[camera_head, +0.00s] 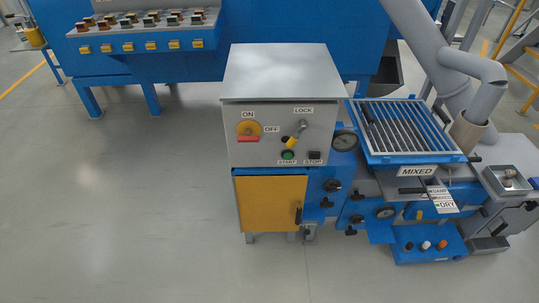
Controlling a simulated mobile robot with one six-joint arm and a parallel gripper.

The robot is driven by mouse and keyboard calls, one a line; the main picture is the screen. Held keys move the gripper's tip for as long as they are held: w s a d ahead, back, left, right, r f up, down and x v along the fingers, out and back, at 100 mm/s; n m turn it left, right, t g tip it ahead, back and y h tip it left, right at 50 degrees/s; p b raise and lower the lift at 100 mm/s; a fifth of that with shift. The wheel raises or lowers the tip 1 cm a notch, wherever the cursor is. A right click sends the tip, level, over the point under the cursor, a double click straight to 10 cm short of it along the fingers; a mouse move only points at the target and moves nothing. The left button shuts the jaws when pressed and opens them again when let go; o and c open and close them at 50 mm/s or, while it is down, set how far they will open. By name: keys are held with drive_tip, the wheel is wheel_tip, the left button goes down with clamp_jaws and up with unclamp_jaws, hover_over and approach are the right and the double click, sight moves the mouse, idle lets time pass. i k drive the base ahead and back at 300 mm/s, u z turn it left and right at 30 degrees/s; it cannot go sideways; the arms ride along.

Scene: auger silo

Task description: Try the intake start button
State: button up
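The grey control cabinet (270,145) stands in the middle of the camera_head view. A green button (288,155) sits low on its front panel, above the label START (287,162). A dark square stop button (314,155) is to its right, above the label STOP. A yellow and red rotary switch (248,130) with ON and OFF labels is at the panel's left. A small metal lock fitting (302,125) is under the label LOCK, with a yellow piece (292,142) hanging just above the green button. My gripper is not in view.
A yellow door (270,204) is below the panel. To the right stand a blue-framed grate (405,128) marked MIXED, gauges, dark knobs and a grey pipe (425,45). A blue bench (150,62) with several coloured switches is behind left. The floor in front and left is clear.

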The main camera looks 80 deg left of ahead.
sight(287, 156)
drive_tip(key=u, duration=0.15)
drive_tip(key=k, duration=0.25)
drive_tip(key=u, duration=2.55)
drive_tip(key=k, duration=0.65)
drive_tip(key=z, duration=0.35)
drive_tip(key=i, duration=1.2)
drive_tip(key=z, duration=0.05)
